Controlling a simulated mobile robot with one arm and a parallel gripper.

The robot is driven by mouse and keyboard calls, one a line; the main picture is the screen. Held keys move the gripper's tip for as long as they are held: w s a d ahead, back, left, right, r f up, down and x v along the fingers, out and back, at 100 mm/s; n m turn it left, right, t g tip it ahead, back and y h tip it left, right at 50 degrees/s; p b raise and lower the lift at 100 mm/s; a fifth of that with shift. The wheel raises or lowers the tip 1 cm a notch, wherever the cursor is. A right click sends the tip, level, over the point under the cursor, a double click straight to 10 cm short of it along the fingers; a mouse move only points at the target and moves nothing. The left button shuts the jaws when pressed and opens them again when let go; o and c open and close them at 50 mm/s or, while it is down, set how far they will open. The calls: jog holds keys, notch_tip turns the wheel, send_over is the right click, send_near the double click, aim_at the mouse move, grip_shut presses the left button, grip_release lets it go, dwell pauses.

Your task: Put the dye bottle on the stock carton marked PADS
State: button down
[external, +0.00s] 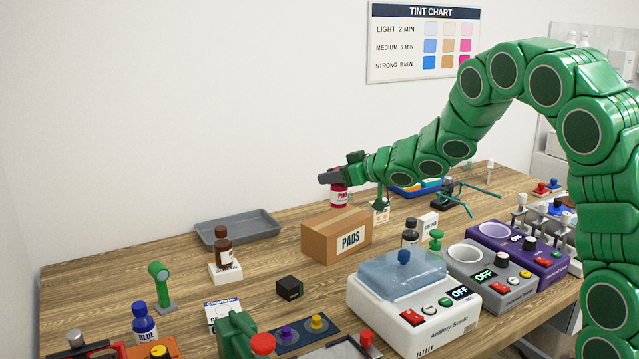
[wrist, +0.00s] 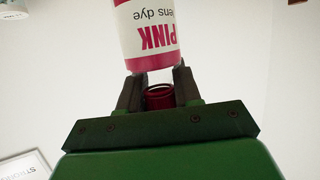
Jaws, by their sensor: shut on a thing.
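The dye bottle (external: 339,197), with a white and pink label and PINK lettering, hangs from my gripper (external: 332,177). In the wrist view my gripper (wrist: 159,90) is shut around its red cap and neck, and the bottle's label (wrist: 151,35) reads PINK lens dye. The stock carton marked PADS (external: 350,242) is a closed brown cardboard box on the wooden table. The bottle's base shows at the carton's back top edge in the external view. I cannot tell whether it is over the carton or behind it, or whether they touch.
A grey tray (external: 237,228) lies left of the carton. A brown bottle (external: 222,248) stands on a white box, and a blue bottle (external: 144,323) stands at front left. A white machine with a clear lid (external: 403,272) stands in front of the carton. A black cube (external: 289,288) sits nearby.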

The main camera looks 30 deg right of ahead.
aim_at(332, 188)
jog(key=shift+f, duration=1.6)
jog(key=c, duration=0.8)
grip_release()
jog(key=shift+f, duration=0.1)
jog(key=shift+s+d+r, duration=0.3)
jog(key=shift+s+r, duration=0.1)
jog(key=shift+s, duration=0.05)
jog(key=v, duration=1)
jog(key=shift+s+d, duration=0.1)
jog(key=shift+s, duration=0.25)
